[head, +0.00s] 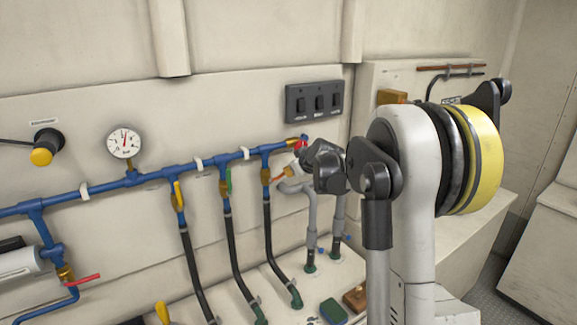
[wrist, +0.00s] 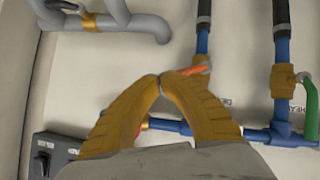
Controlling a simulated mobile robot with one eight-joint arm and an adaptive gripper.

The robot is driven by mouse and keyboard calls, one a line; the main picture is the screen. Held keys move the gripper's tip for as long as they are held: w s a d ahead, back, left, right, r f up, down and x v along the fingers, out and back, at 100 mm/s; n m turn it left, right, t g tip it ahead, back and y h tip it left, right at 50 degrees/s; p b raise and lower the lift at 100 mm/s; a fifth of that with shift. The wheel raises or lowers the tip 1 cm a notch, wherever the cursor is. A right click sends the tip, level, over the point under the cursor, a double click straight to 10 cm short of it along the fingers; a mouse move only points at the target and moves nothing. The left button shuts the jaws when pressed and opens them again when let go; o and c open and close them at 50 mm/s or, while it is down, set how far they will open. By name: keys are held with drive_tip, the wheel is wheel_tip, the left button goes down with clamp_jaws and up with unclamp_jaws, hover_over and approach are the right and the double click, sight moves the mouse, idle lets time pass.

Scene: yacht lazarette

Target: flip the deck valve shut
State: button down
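The deck valve's orange lever (head: 283,176) sits on the rightmost hose branch of the blue pipe and points sideways, across the branch. In the wrist view the orange lever (wrist: 188,70) shows just beyond my fingertips, beside a partly hidden label starting "DE". My gripper (wrist: 160,80) has its two yellow fingers brought together at the tips, with nothing visible between them. The lever lies close to the right fingertip; I cannot tell whether they touch. In the head view my gripper (head: 297,160) is at the wall beside this valve, and my arm hides part of it.
Neighbouring valves have a green lever (head: 229,181) and a yellow lever (head: 178,193), both along their branches. A black switch panel (head: 314,101) is above right. Grey pipes (head: 311,225) stand close on the right. A gauge (head: 124,142) is at left.

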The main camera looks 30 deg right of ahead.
drive_tip(key=shift+d+f+m+y, duration=0.2)
drive_tip(key=shift+f+m+y, duration=0.2)
drive_tip(key=shift+f+y, duration=0.1)
drive_tip(key=shift+a, duration=0.2)
drive_tip(key=shift+a+f, duration=0.15)
drive_tip(key=shift+a, duration=0.4)
